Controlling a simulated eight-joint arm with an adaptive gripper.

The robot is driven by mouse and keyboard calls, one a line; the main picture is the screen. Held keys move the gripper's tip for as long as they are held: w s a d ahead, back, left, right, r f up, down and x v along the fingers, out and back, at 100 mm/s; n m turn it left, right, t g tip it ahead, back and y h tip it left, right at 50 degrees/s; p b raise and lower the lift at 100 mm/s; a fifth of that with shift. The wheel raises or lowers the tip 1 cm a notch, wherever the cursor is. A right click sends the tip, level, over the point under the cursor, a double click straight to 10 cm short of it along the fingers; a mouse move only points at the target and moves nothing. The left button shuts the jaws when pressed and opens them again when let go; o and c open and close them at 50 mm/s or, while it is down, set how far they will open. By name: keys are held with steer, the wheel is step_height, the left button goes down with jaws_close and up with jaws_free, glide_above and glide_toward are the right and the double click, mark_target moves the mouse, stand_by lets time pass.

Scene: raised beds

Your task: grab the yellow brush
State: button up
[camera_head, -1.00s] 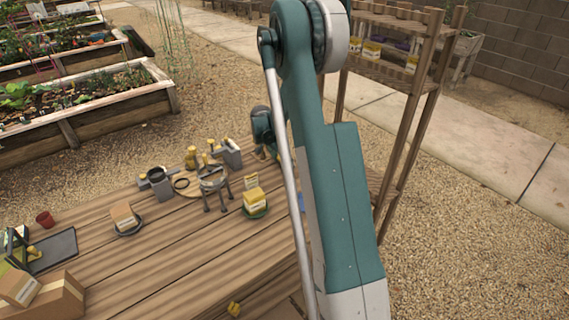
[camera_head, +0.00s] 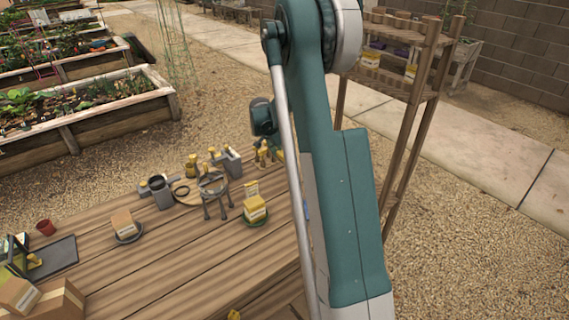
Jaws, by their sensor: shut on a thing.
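The end of my arm, with my gripper (camera_head: 266,146), shows small and far off above the table's back right, left of my large teal arm link. The link hides part of this area. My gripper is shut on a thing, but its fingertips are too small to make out. Small yellow shapes (camera_head: 262,155) show just below the teal wrist. I cannot tell whether one of them is the yellow brush, or which are held and which stand on the table. No brush can be clearly recognised elsewhere.
The wooden table (camera_head: 165,265) bears a grey pot (camera_head: 161,192), a small stand (camera_head: 213,190), yellow bottles, a yellow-and-white box (camera_head: 254,209), a tan block (camera_head: 122,223) and a cardboard box (camera_head: 58,302). A wooden shelf (camera_head: 408,140) stands behind at right. The table's front middle is mostly clear.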

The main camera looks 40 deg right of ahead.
mark_target(284, 155)
step_height(284, 155, up, 11)
steer(key=p, duration=0.1)
stand_by(0.3)
steer(key=shift+s, duration=0.15)
stand_by(0.5)
